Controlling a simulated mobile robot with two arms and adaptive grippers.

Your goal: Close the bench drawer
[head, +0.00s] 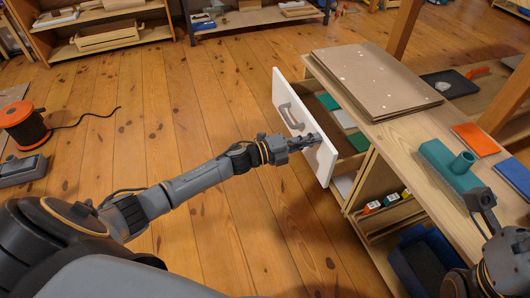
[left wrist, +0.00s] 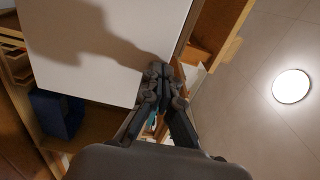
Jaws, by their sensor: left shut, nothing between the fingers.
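The bench drawer (head: 330,166) stands pulled out from the wooden bench, with its white front and grey handle (head: 290,112) facing left. Green and white items show inside it. My left gripper (head: 315,139) is shut and empty, its tips at the white front, right of the handle, near the top edge. In the left wrist view the shut fingers (left wrist: 160,72) overlap the edge of the white front (left wrist: 95,50); I cannot tell if they touch it. My right gripper (head: 480,197) shows partly at the lower right, over the bench; its finger state is unclear.
Cardboard sheets (head: 372,80) lie on the bench top (head: 400,128). A teal tool (head: 449,165) and an orange piece (head: 475,139) lie nearer its right side. Open shelves below hold small boxes and a blue bin (head: 422,262).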

